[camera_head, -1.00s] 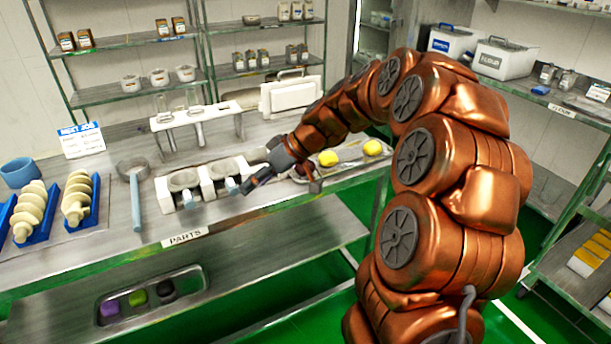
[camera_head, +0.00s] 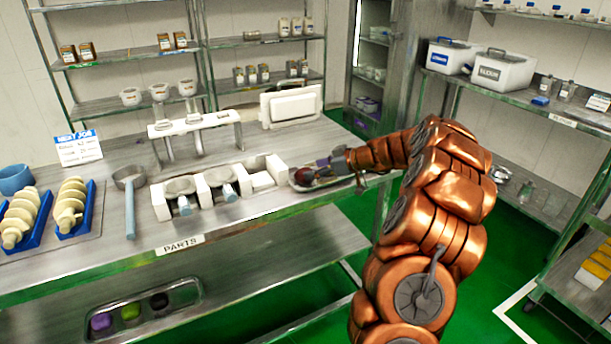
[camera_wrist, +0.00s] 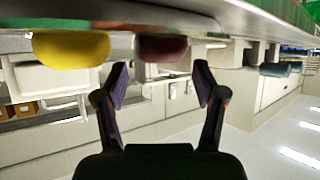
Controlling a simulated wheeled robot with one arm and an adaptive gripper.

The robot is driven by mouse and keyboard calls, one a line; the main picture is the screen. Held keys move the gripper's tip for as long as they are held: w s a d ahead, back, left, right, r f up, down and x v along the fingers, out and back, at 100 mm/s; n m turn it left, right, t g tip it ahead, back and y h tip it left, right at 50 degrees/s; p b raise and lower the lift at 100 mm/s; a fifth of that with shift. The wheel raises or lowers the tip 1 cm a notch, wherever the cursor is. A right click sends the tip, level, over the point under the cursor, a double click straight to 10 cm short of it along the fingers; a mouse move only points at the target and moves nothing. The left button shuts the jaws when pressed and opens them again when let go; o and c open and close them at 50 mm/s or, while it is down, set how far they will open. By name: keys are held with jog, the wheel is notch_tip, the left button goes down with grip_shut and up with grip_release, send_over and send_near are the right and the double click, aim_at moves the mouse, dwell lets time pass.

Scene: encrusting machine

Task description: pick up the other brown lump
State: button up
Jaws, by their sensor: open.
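A dark reddish-brown lump (camera_head: 304,176) sits on the metal tray (camera_head: 340,181) at the right end of the parts table. In the wrist view, which looks upside down, the brown lump (camera_wrist: 161,47) lies just beyond and between my fingertips. My gripper (camera_wrist: 162,70) is open and empty, with purple finger pads. In the head view my gripper (camera_head: 320,167) is low over the tray, right beside the lump. A yellow lump (camera_wrist: 71,49) shows beside the brown one in the wrist view; in the head view my gripper and arm hide it.
White block holders (camera_head: 218,188) with metal cups stand left of the tray. A white rack (camera_head: 195,124) and a white box (camera_head: 290,106) stand behind. A lower-shelf tray (camera_head: 192,297) holds purple, green and dark lumps. Blue trays with cream screws (camera_head: 70,208) lie far left.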

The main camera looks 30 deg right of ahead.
jog(key=shift+f+p+x, duration=0.25)
jog(key=shift+p+x, duration=0.45)
jog(key=shift+x, duration=1.75)
jog(key=shift+s, duration=0.15)
jog(key=c, duration=0.8)
